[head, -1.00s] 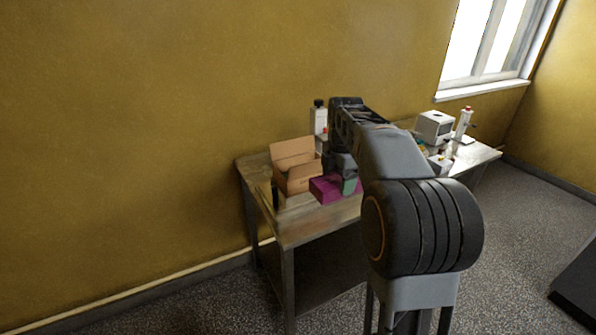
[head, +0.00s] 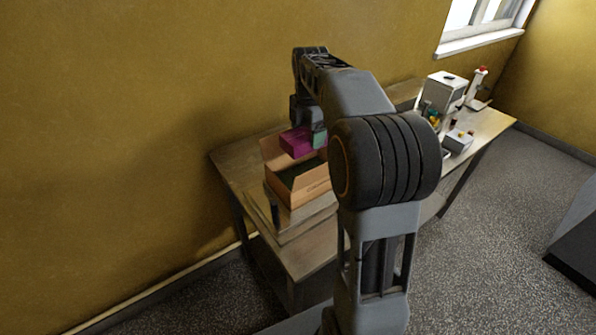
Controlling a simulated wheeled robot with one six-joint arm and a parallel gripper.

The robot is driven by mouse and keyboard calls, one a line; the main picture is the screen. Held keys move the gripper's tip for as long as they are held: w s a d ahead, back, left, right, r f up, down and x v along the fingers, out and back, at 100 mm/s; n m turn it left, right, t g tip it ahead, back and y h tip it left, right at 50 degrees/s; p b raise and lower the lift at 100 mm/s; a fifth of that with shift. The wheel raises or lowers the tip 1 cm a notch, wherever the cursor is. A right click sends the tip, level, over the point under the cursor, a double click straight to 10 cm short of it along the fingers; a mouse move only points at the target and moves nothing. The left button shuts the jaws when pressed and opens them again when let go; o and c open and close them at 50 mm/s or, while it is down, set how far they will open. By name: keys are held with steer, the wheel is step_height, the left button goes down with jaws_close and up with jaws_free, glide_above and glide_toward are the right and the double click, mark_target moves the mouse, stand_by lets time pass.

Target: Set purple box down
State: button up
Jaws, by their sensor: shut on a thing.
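The purple box (head: 296,142) is in my gripper (head: 314,137), which is shut on it. In the head view the box shows just behind and above the open cardboard box (head: 300,191). Whether it is over the cardboard box's opening or beyond it, I cannot tell. The cardboard box stands open near the left end of the wooden table, with a dark inside and a raised flap on its left. My arm hides the right side of both boxes.
The wooden table (head: 233,160) runs along the yellow wall. A white machine (head: 444,92), a red-topped stand (head: 480,88) and small items stand at its right end. The table's far-left corner is bare. My arm covers the middle.

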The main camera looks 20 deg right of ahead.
step_height(320, 180, down, 2)
steer(key=shift+w+f+b, duration=0.15)
steer(key=shift+f+b, duration=0.1)
steer(key=shift+b, duration=0.35)
glide_toward(306, 169)
steer(key=s, duration=0.1)
steer(key=s+a+f, duration=0.1)
steer(key=s+a, duration=0.1)
steer(key=shift+s+f+b, duration=0.3)
steer(key=shift+s+f, duration=0.1)
steer(key=shift+f, duration=2)
steer(key=shift+f, duration=0.2)
steer(key=o, duration=1.1)
step_height(306, 169, up, 12)
steer(key=shift+r, duration=0.2)
